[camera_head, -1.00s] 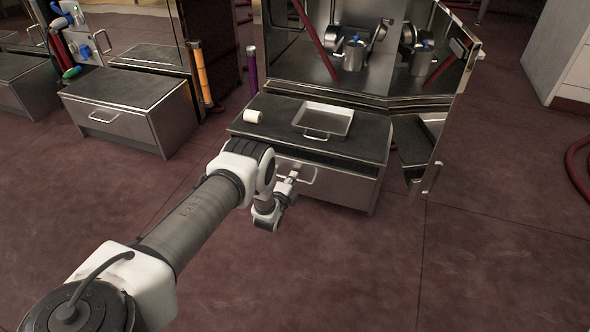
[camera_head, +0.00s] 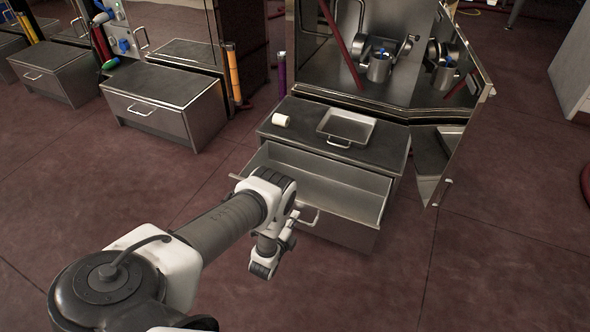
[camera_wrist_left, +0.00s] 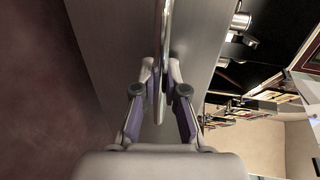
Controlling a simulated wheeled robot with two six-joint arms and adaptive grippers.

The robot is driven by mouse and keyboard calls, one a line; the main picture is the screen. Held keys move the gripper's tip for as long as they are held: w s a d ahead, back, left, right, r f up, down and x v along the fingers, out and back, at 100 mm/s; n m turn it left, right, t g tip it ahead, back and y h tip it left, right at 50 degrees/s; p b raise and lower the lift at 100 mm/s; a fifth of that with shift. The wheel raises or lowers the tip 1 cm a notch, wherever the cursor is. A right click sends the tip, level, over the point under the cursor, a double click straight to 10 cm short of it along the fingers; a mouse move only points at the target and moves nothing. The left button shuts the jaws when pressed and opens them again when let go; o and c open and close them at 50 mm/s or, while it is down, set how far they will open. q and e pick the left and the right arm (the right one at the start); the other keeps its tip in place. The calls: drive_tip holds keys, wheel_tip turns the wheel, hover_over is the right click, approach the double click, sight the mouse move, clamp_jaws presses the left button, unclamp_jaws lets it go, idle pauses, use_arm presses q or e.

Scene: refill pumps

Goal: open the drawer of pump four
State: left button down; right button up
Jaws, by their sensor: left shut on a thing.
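The steel drawer (camera_head: 350,234) under the open-doored pump cabinet is pulled out, and its empty-looking inside shows from above. Its bar handle (camera_head: 313,219) is on the front face. My left gripper (camera_head: 293,214) is at that handle, partly hidden by my own wrist. In the left wrist view the two fingers (camera_wrist_left: 160,72) are shut on the handle (camera_wrist_left: 162,45), one on each side of the bar. My right gripper is not in view.
A shallow metal tray (camera_head: 346,128) and a white roll (camera_head: 281,120) lie on the top above the drawer. The cabinet door (camera_head: 450,150) stands open at the right. A neighbouring closed drawer unit (camera_head: 160,118) is at the left. The floor in front is clear.

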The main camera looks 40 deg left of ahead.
use_arm(q)
drive_tip(key=c, duration=1.2)
unclamp_jaws()
drive_tip(key=shift+s, duration=0.1)
drive_tip(key=v, duration=1.1)
drive_tip(key=shift+s+d+r, duration=0.1)
drive_tip(key=shift+s+d, duration=0.05)
drive_tip(key=shift+s, duration=0.2)
